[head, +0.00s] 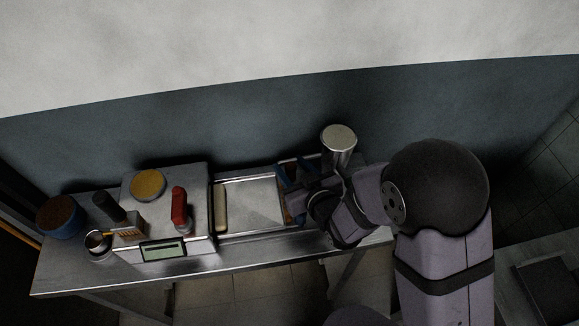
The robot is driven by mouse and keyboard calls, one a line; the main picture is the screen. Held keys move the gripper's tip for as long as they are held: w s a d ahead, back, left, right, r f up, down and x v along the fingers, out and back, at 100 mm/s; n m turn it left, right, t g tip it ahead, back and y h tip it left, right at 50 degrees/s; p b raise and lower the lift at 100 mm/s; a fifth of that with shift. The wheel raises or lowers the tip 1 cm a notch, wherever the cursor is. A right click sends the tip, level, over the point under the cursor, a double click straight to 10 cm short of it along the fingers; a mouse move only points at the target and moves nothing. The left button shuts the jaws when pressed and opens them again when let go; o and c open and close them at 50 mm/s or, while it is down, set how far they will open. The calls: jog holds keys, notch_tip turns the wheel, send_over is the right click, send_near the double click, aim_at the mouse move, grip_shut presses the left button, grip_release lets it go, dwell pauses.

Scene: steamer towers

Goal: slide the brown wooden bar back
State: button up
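A pale tan bar (220,208) stands along the left end of a shallow metal tray or track (252,204) on the bench. A small brown piece (285,211) shows at the right end of that tray, mostly hidden by my gripper and a blue part; I cannot tell for sure which of the two is the brown wooden bar. My gripper (297,197) is low over the right end of the tray, beside the brown piece, well apart from the tan bar. Its fingertips are dark and partly hidden, so its opening and any contact cannot be made out.
A metal cylinder (339,147) stands behind my gripper. Left of the tray is a grey box (166,215) with a display, a yellow disc (147,184) and a red-handled object (179,207). A blue pot (60,217) and a small metal cup (97,243) stand farther left. The tray's middle is clear.

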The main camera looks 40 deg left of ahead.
dwell(0.3)
jog(key=shift+b+v, duration=0.6)
jog(key=shift+v, duration=1.7)
jog(key=shift+s+d+r+p, duration=0.25)
jog(key=shift+d+r+p, duration=0.15)
jog(key=shift+p, duration=0.6)
jog(key=p, duration=0.1)
jog(key=d+p, duration=0.1)
jog(key=p, duration=0.1)
jog(key=shift+s+r, duration=0.2)
jog(key=shift+s, duration=0.05)
jog(key=shift+s+d+p, duration=0.1)
jog(key=shift+p, duration=0.5)
jog(key=shift+d, duration=0.1)
